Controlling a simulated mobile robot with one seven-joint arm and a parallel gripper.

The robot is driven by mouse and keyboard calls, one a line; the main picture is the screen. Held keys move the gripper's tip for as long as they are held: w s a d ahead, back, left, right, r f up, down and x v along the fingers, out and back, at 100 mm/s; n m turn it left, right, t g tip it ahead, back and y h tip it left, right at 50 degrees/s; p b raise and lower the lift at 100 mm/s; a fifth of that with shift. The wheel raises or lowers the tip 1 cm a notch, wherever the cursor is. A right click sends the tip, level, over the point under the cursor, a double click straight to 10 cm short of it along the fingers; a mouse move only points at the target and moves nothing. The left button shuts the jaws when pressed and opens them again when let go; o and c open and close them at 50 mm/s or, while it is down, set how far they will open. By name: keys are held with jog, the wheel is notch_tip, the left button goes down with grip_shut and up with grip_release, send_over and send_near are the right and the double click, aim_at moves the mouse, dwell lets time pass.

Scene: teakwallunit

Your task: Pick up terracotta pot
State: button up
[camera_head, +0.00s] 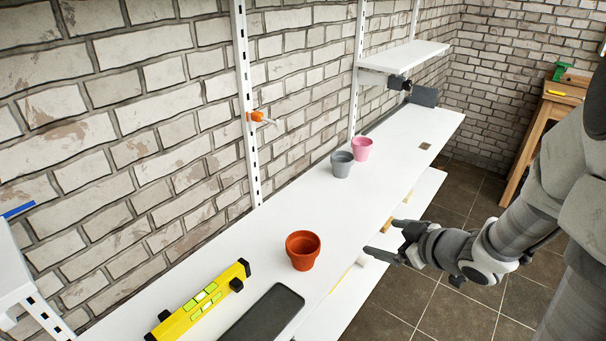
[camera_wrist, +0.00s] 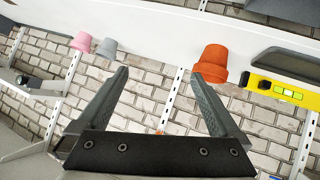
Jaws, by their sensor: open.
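The terracotta pot (camera_head: 303,251) stands upright on the long white shelf in the head view, between the yellow level and the grey pot. It is orange-red and looks empty. My gripper (camera_head: 378,239) is to the right of the pot, beyond the shelf's front edge, apart from it. In the wrist view, which is turned over, the terracotta pot (camera_wrist: 211,63) shows just beyond the tip of the right finger. My gripper (camera_wrist: 158,85) is open there, with nothing between its two fingers.
A grey pot (camera_head: 342,164) and a pink pot (camera_head: 362,149) stand farther along the white shelf (camera_head: 245,240). A yellow level (camera_head: 199,302) and a dark flat tray (camera_head: 263,314) lie nearer. A brick wall and upright posts (camera_head: 248,120) stand behind. The shelf around the terracotta pot is clear.

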jog(key=s+a+f+n+g+y, duration=0.1)
jog(key=s+a+f+y, duration=0.3)
jog(key=y, duration=0.1)
jog(key=b, duration=0.5)
send_near(295, 248)
jog(key=shift+w+a+f+y, duration=0.3)
jog(key=shift+w+f, duration=0.1)
jog(key=shift+f, duration=0.05)
jog(key=shift+b+x, duration=0.65)
jog(key=shift+x, duration=2.3)
jog(key=shift+c, duration=0.3)
jog(key=shift+r, duration=0.1)
jog(key=c, duration=1)
